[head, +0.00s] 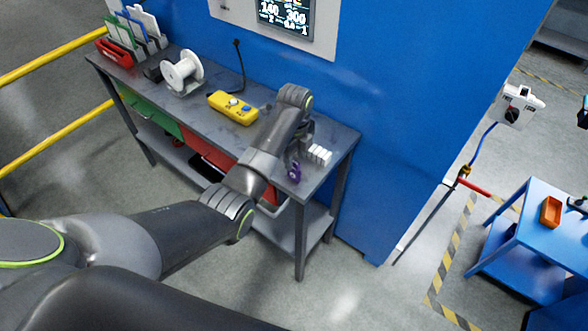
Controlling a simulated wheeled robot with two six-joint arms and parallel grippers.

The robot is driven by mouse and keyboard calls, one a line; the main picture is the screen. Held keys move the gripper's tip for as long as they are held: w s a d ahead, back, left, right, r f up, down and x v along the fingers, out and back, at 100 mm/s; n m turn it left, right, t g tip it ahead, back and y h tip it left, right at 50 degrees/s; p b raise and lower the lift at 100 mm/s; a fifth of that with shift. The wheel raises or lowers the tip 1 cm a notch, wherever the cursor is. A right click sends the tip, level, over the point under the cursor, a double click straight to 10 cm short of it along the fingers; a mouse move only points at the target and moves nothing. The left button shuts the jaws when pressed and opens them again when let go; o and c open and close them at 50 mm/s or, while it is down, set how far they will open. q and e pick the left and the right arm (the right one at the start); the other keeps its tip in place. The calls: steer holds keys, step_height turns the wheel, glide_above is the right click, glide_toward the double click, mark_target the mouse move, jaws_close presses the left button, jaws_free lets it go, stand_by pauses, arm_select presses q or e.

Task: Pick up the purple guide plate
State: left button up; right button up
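The purple guide plate (294,172) is a small purple piece near the front right corner of the grey workbench (335,140). My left arm reaches over the bench from the left. Its wrist bends down behind the forearm, so my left gripper (301,147) is mostly hidden, just above and beside the purple plate. I cannot tell whether its fingers are open or shut, or whether they touch the plate. My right gripper is not in view.
A yellow control box (233,107), a white spool (183,73) and a red bin (115,52) are farther left on the bench. A blue wall (400,100) rises behind.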

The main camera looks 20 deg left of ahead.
mark_target(294, 171)
arm_select(q)
steer(key=shift+s+f+p, duration=0.15)
steer(key=shift+f+p, duration=0.2)
steer(key=shift+f, duration=0.85)
steer(key=shift+s+f+p, duration=0.1)
steer(key=shift+f+p, duration=0.2)
steer(key=shift+f, duration=0.9)
steer(key=shift+a, duration=0.1)
jaws_close()
